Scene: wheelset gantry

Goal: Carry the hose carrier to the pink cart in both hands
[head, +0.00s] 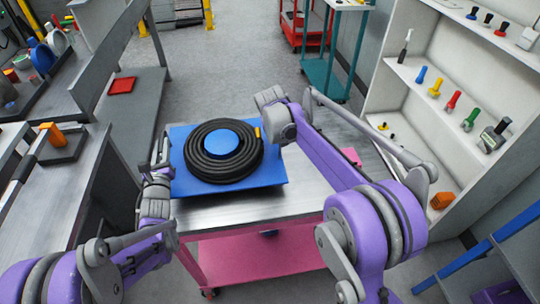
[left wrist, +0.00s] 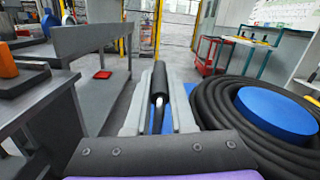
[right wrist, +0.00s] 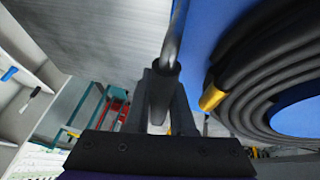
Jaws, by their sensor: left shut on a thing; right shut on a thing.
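The hose carrier is a blue tray (head: 270,174) with a coiled black hose (head: 240,165) around a blue hub (head: 221,141). It is over the bare metal top of the pink cart (head: 300,200); I cannot tell whether it rests there or hangs just above. My left gripper (head: 160,160) is shut on the carrier's left handle, a dark grip in the left wrist view (left wrist: 160,80). My right gripper (right wrist: 162,95) is shut on the right handle; its fingers are mostly hidden behind my wrist in the head view. The carrier looks about level.
A grey bench (head: 80,180) stands close on the left. A white shelf unit (head: 440,130) with coloured tools stands on the right. A teal cart (head: 325,80) and a red cart (head: 300,30) are farther back.

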